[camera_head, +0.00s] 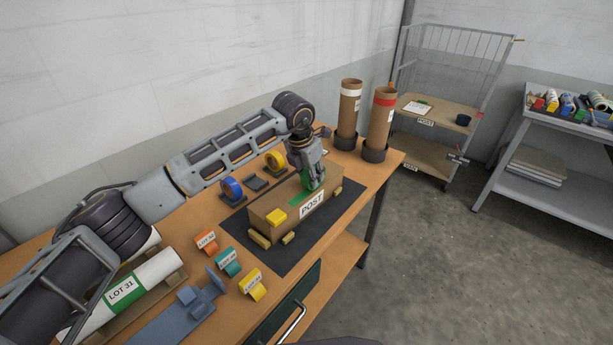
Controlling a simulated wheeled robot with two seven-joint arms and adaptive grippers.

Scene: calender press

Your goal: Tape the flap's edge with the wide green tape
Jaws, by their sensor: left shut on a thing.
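A brown carton (265,214) with a POST label sits on a dark mat on the bench, with yellow blocks at its corners. My left gripper (316,186) is above the carton's right part, pointing down and shut on a green thing, which looks like the wide green tape (317,177). A green strip (298,200) shows on the carton's top beside the gripper; I cannot tell how far it runs along the flap's edge. The gripper hides part of the carton's top. My right gripper is not in view.
A blue tape roll (231,188) and a yellow tape roll (274,160) stand behind the carton. Lot-tagged pieces, a blue-grey fixture (190,302) and a LOT 31 roll (127,289) lie to the left. Two cardboard tubes (380,118) stand at the bench's far end.

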